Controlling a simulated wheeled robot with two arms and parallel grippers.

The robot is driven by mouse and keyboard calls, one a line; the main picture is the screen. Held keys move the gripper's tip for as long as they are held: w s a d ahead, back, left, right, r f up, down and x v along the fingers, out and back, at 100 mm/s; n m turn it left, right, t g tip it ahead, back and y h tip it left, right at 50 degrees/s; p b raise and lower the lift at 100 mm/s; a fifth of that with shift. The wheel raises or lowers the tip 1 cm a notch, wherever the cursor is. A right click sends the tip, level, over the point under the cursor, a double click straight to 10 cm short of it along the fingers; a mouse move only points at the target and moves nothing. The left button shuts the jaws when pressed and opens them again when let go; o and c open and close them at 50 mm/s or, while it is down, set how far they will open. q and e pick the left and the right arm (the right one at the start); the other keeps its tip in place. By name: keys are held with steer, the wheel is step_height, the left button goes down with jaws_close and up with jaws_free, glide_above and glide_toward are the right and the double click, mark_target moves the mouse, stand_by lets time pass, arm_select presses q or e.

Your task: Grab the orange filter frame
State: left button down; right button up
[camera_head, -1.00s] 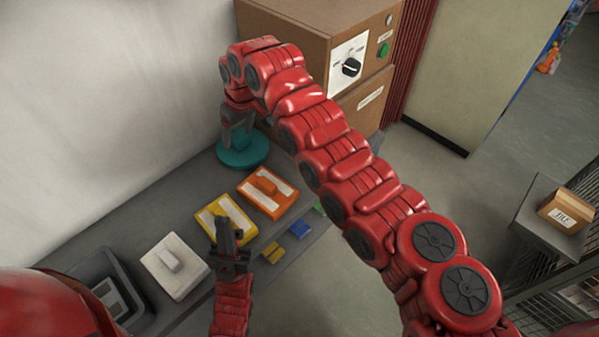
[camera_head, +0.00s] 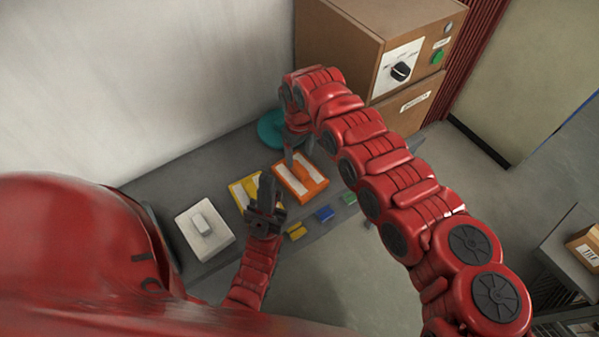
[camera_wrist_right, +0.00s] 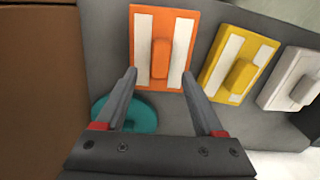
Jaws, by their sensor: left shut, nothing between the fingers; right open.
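The orange filter frame (camera_head: 303,181) lies flat on the grey bench, with two white strips and a raised orange block between them. It also shows at the top of the right wrist view (camera_wrist_right: 161,58). My right gripper (camera_wrist_right: 159,78) is open and empty, its fingertips at the near part of the frame, one to each side of the block. In the head view my right gripper (camera_head: 290,158) is over the frame's far left end, partly hidden by its arm. My left gripper (camera_head: 268,178) is shut and empty, in front of the yellow frame (camera_head: 239,194).
A white frame (camera_head: 204,232) lies left of the yellow one. A teal disc (camera_head: 270,128) sits behind the orange frame. Small yellow (camera_head: 296,232), blue (camera_head: 324,213) and green (camera_head: 349,198) pieces lie along the bench's front edge. A brown box with a knob (camera_head: 350,40) stands behind.

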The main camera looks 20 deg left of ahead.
mark_target(300, 168)
step_height(300, 168, down, 4)
steer(key=shift+s+f+p, duration=0.1)
steer(key=shift+s+p, duration=0.05)
steer(key=shift+p, duration=0.6)
steer(key=shift+d+f, duration=0.1)
steer(key=shift+f, duration=0.4)
jaws_close()
stand_by(0.5)
